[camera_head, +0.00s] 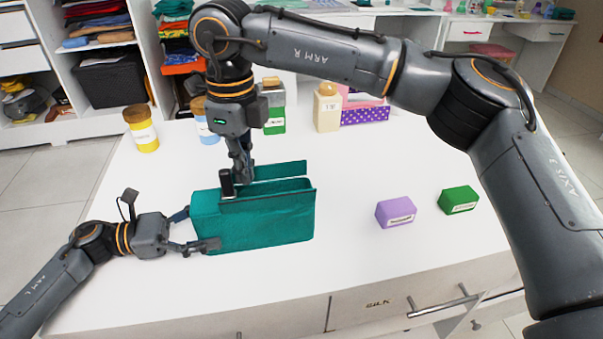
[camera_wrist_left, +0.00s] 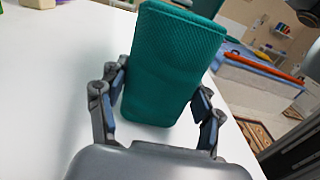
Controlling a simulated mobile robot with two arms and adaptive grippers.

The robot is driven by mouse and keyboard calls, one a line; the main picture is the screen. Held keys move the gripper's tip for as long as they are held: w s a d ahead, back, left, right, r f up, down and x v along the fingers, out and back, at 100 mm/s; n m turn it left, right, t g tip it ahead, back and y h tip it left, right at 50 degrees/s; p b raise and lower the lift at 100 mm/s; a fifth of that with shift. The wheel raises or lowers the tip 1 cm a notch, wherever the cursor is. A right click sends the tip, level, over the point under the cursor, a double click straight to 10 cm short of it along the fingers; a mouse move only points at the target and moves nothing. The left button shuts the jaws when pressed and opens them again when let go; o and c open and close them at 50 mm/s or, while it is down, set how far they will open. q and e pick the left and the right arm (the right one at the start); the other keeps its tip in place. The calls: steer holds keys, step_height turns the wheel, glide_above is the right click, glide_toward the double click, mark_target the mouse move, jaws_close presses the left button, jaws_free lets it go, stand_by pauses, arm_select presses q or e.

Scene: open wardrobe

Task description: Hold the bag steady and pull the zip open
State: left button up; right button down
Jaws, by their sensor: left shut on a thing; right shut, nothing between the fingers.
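The teal bag (camera_head: 270,225) stands upright on the white table. Its top is parted along most of its length, with a gap between the front and back edges. A small black piece (camera_head: 226,183), which looks like the zip pull, is at the left end of the opening. My left gripper (camera_head: 198,228) is shut on the bag's left end, one finger on each side. The left wrist view shows the bag's end (camera_wrist_left: 172,62) between the fingers. My right gripper (camera_head: 241,176) points down at the top left of the bag, shut and empty, close beside the black piece.
A purple block (camera_head: 396,213) and a green block (camera_head: 459,200) lie right of the bag. The table's front right is clear.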

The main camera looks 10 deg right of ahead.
step_height(320, 180, up, 8)
steer(key=shift+d, duration=0.35)
stand_by(0.5)
stand_by(0.7)
arm_select(q)
steer(key=o, duration=1.1)
steer(key=shift+o, duration=0.9)
